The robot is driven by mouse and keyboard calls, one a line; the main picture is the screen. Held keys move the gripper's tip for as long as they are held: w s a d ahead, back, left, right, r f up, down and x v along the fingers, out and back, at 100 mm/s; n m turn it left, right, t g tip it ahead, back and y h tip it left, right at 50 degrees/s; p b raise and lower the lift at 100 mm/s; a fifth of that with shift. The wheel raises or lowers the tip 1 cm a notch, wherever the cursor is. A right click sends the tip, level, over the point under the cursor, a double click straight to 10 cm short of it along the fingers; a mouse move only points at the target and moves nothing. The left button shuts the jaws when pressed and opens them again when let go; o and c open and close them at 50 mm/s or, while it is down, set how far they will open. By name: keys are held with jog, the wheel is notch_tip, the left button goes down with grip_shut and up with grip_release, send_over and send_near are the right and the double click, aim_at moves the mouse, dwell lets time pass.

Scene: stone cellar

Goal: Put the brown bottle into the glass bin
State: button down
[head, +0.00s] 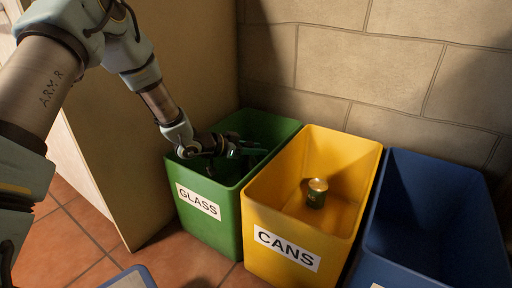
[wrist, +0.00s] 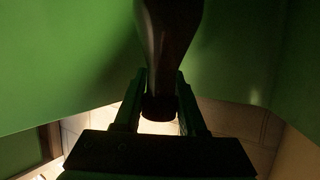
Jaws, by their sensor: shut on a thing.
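The green bin labelled GLASS (head: 199,201) stands at the left of the row of bins. My gripper (head: 240,150) is at the mouth of this bin in the head view. In the wrist view, my gripper (wrist: 160,80) is shut on the neck of the dark brown bottle (wrist: 168,30). The bottle's body runs out of the top of that view, with green bin wall (wrist: 60,60) around it. The bottle is hard to make out in the head view, and I cannot tell whether it touches the bin.
A yellow bin labelled CANS (head: 287,247) stands right of the green one, with a green can (head: 317,193) inside. A blue bin (head: 430,240) stands at the far right. A stone wall (head: 340,70) is behind and a tan panel (head: 150,110) is at the left.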

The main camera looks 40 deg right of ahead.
aim_at(246, 144)
jog(key=shift+c, duration=2.4)
grip_release()
jog(key=shift+r, duration=0.1)
jog(key=shift+w+a+r+p, duration=0.1)
jog(key=shift+a+r+p, duration=0.15)
jog(key=shift+r, duration=0.2)
jog(key=shift+w+a+r+p, duration=0.1)
jog(key=shift+a+r+p, duration=0.15)
jog(key=shift+r, duration=0.2)
jog(key=p+v, duration=0.3)
jog(key=v, duration=0.2)
jog(key=shift+a, duration=0.65)
jog(key=shift+r, duration=0.15)
